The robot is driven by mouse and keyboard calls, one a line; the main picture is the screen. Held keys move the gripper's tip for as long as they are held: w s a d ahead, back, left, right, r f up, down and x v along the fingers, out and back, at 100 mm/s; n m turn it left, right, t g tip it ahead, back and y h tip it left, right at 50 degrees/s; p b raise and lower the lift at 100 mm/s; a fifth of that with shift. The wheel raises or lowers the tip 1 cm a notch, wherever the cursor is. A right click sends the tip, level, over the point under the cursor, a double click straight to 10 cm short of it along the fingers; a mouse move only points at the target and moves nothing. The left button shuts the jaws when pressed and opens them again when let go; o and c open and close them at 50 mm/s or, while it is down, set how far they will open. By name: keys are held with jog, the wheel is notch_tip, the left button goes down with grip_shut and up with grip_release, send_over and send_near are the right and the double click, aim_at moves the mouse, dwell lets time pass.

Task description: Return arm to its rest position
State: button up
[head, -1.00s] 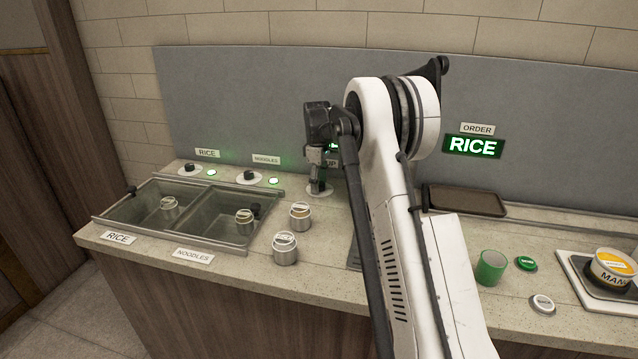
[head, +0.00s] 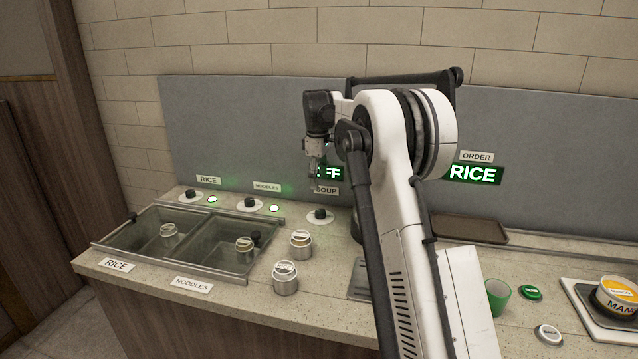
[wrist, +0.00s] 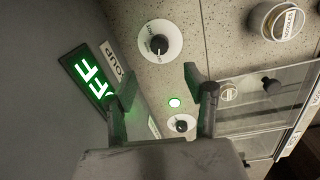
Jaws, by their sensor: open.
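My gripper (head: 315,180) is raised above the back of the counter, in front of the grey back panel, in the head view. It is open and empty. In the wrist view its two fingers (wrist: 163,92) stand apart with nothing between them. The black soup knob (head: 320,215) on its white dial sits below the gripper, apart from it; it also shows in the wrist view (wrist: 160,43). A green sign (head: 329,173) beside the gripper shows part of the word OFF. My arm hides part of the counter's middle.
Two sunken wells labelled rice (head: 150,232) and noodles (head: 228,255) lie at the left, each with a lidded canister. Two more canisters (head: 286,278) stand on the counter. A dark tray (head: 470,230), green cup (head: 497,296) and labelled tub (head: 618,297) are at the right.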

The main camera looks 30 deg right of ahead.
jog(key=shift+a+r, duration=0.1)
dwell(0.3)
jog(key=s+a+r+m+t, duration=0.2)
jog(key=s+a+r, duration=0.4)
jog(key=s, duration=0.4)
jog(key=s+a+r+m+t, duration=0.1)
jog(key=s+a+r+m, duration=0.1)
jog(key=s+a+r, duration=0.55)
jog(key=s+a+f+m+t, duration=0.1)
jog(key=s+a+f, duration=0.2)
jog(key=s, duration=0.6)
jog(key=s+a+f+m+t, duration=0.1)
jog(key=s+a+f, duration=0.2)
jog(key=s, duration=0.6)
jog(key=s+a+f+m+t, duration=0.1)
jog(key=s+a+f+m, duration=0.1)
jog(key=s+f, duration=0.5)
jog(key=s+a, duration=0.1)
jog(key=s, duration=0.2)
jog(key=shift+a+t, duration=0.3)
jog(key=shift+t, duration=0.1)
